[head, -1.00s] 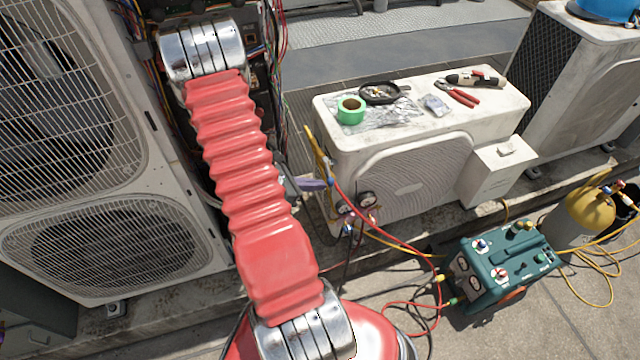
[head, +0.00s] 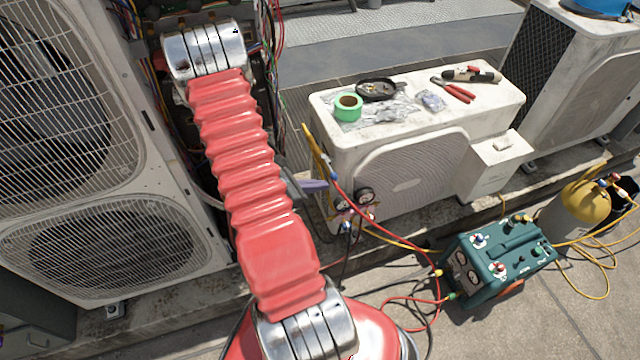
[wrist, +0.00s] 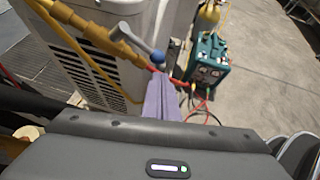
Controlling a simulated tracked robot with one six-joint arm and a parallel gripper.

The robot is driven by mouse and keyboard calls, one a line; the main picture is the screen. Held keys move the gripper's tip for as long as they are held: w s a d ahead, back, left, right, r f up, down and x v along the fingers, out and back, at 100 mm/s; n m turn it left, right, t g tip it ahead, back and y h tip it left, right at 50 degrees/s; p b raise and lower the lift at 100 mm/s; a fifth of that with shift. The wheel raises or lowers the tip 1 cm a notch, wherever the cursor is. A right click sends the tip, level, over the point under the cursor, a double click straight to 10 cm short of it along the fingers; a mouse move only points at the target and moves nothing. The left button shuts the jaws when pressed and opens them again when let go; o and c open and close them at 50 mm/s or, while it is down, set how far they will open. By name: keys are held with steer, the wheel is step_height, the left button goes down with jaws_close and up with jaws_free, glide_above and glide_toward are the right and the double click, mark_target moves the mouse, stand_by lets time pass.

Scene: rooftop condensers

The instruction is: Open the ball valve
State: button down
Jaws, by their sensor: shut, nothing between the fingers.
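The ball valve shows in the wrist view as a brass-yellow fitting (wrist: 88,29) with a grey lever (wrist: 138,43) that ends in a blue knob (wrist: 158,57). The lever slants across the pipe's line toward the lower right. My gripper (wrist: 161,82) has its purple fingers shut and empty. Its tips sit just below the blue knob in the picture; I cannot tell whether they touch it.
The white condenser (head: 400,185) stands right behind the valve, with tape and tools on top. Gauges (head: 352,200) and red and yellow hoses hang close by. A teal machine (head: 500,260) stands on the floor. A tall condenser (head: 100,240) stands at left.

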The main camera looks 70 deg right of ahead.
steer(key=w+a+r, duration=0.3)
steer(key=w+a, duration=0.3)
steer(key=a, duration=0.4)
steer(key=shift+w, duration=0.25)
stand_by(0.6)
steer(key=s+a+r+m+y, duration=0.2)
steer(key=a+r+m+y, duration=0.15)
steer(key=a+m, duration=0.4)
steer(key=w+a+r+m+t+y, duration=0.2)
steer(key=w+a+r+t, duration=0.25)
steer(key=a+r, duration=0.3)
steer(key=w+a+r+m+t+y, duration=0.25)
steer(key=w+a+r, duration=0.25)
steer(key=a+r, duration=0.3)
steer(key=a+r+n+t+y, duration=0.1)
steer(key=a+r+t, duration=0.5)
steer(key=a+r, duration=0.5)
steer(key=shift+a+r+n, duration=0.35)
steer(key=shift+r+n, duration=0.05)
steer(key=shift+r, duration=0.55)
